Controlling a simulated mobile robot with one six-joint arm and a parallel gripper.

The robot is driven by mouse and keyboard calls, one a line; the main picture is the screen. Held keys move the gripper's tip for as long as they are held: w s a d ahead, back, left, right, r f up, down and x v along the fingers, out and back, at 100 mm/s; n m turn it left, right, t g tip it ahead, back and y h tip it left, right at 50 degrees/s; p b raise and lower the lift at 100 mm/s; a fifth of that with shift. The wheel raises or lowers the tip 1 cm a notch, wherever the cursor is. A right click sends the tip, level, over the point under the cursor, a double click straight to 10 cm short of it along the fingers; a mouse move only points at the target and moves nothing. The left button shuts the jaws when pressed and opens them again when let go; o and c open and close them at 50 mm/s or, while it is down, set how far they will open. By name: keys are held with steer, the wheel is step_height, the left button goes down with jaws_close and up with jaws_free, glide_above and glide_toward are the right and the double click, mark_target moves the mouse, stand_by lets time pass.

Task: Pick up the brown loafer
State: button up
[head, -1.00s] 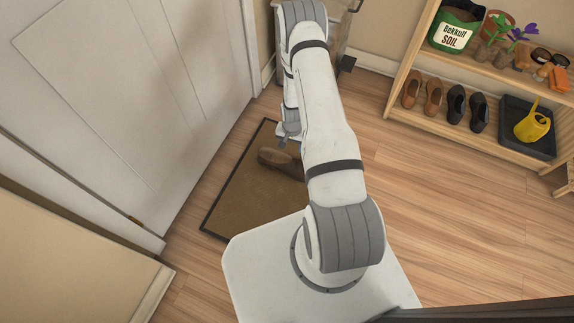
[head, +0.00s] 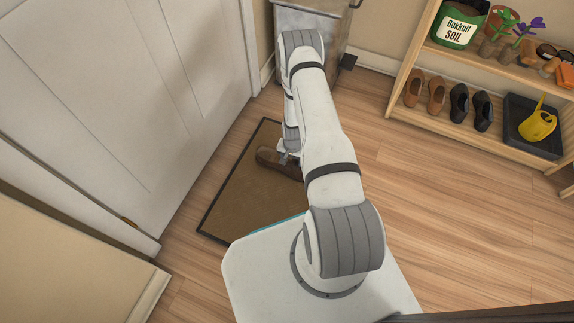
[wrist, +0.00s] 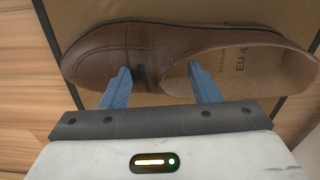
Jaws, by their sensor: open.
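The brown loafer (head: 268,160) lies on the doormat (head: 236,203), partly hidden behind my arm in the head view. In the wrist view the loafer (wrist: 110,52) lies crosswise, toe to the left and open heel with its tan insole to the right. My gripper (wrist: 163,80) is open, its two blue fingers apart. The left fingertip overlaps the shoe's near side by the strap, and the right fingertip overlaps the near edge of its opening. I cannot tell whether the fingers touch it. In the head view my gripper (head: 284,158) is over the shoe.
A white door (head: 130,90) stands left of the mat. A wooden shelf (head: 480,127) at the right holds brown shoes (head: 425,92), black shoes (head: 470,107) and a yellow watering can (head: 537,126). A metal bin (head: 335,30) stands at the back.

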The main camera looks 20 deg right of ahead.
steer(key=shift+c, duration=0.5)
jaws_close()
steer(key=shift+r, duration=0.15)
